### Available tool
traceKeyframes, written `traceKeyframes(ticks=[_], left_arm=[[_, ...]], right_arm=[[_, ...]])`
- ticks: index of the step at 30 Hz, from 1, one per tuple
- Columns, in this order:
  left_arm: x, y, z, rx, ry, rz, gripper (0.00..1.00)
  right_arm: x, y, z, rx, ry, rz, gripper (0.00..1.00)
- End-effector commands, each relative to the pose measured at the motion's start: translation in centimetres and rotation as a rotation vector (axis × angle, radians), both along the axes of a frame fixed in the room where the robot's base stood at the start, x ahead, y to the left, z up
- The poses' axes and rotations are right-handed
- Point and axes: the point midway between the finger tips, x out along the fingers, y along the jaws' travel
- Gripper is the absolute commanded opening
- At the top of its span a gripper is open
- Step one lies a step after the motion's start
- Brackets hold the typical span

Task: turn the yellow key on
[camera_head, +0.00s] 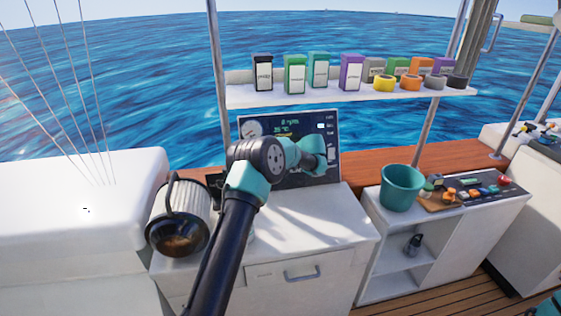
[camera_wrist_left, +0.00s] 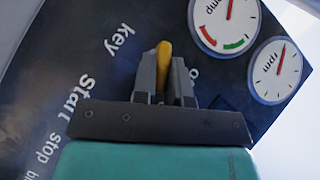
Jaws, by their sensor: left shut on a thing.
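The yellow key (camera_wrist_left: 164,60) stands out from the dark control panel (camera_wrist_left: 95,65) beside the word "key" in the left wrist view. My left gripper (camera_wrist_left: 164,80) is shut on the yellow key, with one dark finger on each side of it. The key's lower part is hidden between the fingers. In the head view, my left arm reaches up to the control panel (camera_head: 330,122), and its wrist hides part of the panel. The key and the fingertips cannot be made out there. My right gripper is not in view.
Round gauges (camera_wrist_left: 275,70) sit right of the key. A filter cylinder (camera_head: 180,215) stands left of my arm on the white cabinet (camera_head: 335,225). A teal bucket (camera_head: 401,188) stands to the right. A shelf (camera_head: 345,95) of boxes and tape rolls hangs above.

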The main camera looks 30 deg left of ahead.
Motion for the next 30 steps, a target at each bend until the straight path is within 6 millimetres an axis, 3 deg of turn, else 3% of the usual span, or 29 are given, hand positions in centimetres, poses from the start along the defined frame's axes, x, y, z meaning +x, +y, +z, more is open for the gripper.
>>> traceKeyframes(ticks=[9, 20, 30], left_arm=[[0.0, 0.0, 0.0, 0.000, 0.001, -0.001, 0.38], [0.0, -0.5, 0.4, 0.000, -0.001, -0.001, 0.38], [0.0, -4.5, 3.4, 0.000, -0.002, -0.002, 0.38]], right_arm=[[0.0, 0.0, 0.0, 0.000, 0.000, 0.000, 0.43], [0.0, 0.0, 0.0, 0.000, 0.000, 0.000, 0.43], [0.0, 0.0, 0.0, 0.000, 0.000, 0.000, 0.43]])
